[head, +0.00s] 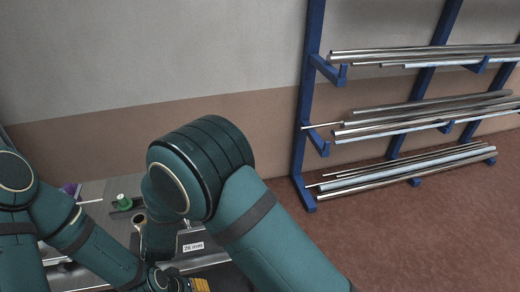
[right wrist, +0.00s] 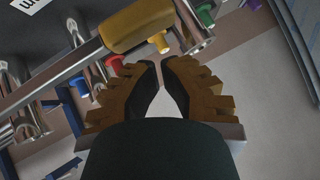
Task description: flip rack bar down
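A metal bar (right wrist: 50,72) with a yellow handle (right wrist: 138,25) crosses the upper left of the right wrist view. It most likely is the rack bar. My right gripper (right wrist: 160,72) is open and empty, its two fingers apart just below the yellow handle; I cannot tell whether they touch it. In the head view my right arm hides this gripper and the handle. My left arm comes in at lower left. A yellow ribbed piece (head: 201,285) at the bottom edge, beside that arm's end, seems to be part of my left gripper; its fingertips do not show.
The grey metal bench (head: 98,188) carries a green knob (head: 123,198), a purple knob (head: 69,189) and a "26 mm" label (head: 193,246). Red (right wrist: 117,63) and blue (right wrist: 79,85) knobs show in the wrist view. A blue rack (head: 305,120) with metal rods stands right; open floor lies before it.

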